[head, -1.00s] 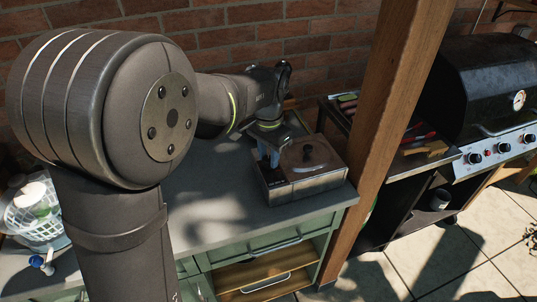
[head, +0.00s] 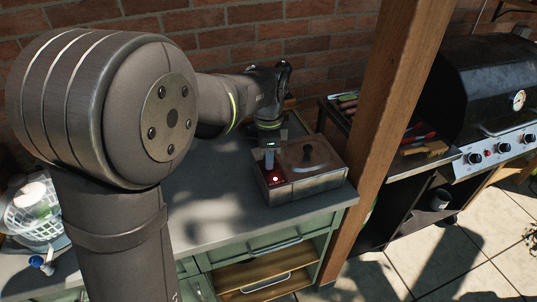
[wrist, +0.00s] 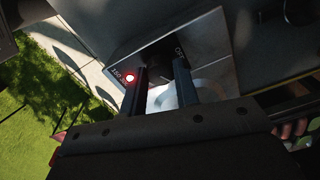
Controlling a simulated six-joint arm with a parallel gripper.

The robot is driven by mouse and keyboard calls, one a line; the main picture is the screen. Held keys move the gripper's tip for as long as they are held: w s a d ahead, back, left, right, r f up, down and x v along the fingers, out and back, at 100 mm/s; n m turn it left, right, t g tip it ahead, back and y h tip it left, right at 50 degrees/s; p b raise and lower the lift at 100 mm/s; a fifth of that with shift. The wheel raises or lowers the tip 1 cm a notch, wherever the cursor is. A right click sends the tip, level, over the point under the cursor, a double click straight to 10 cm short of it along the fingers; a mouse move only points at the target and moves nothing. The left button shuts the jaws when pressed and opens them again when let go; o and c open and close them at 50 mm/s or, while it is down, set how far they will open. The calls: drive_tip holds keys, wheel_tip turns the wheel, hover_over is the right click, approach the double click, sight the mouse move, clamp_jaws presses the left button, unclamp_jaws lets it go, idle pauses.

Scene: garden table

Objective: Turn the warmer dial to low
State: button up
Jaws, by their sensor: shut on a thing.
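The warmer (head: 318,185) is a metal box with a round lid and dark knob, standing near the counter's right end. Its small control panel is at the left end, where a red light (head: 275,179) glows. My gripper (head: 269,164) points down over the panel. In the wrist view my gripper (wrist: 160,70) is shut on the dark dial (wrist: 157,52), which the fingers partly hide. Its setting cannot be read.
A wooden post (head: 385,110) rises close to the warmer's right side. Beyond it stand a side shelf with utensils and a black grill (head: 480,90). A white basket (head: 35,215) is at the far left. The counter (head: 215,195) in front is clear.

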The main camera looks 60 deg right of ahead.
idle(0.3)
drive_tip(key=o, duration=1)
drive_tip(key=shift+r, duration=0.1)
wheel_tip(320, 180, up, 17)
drive_tip(key=shift+r, duration=0.15)
idle(0.4)
wheel_tip(320, 180, down, 18)
drive_tip(key=shift+r, duration=0.2)
idle(0.3)
drive_tip(key=shift+r, duration=0.1)
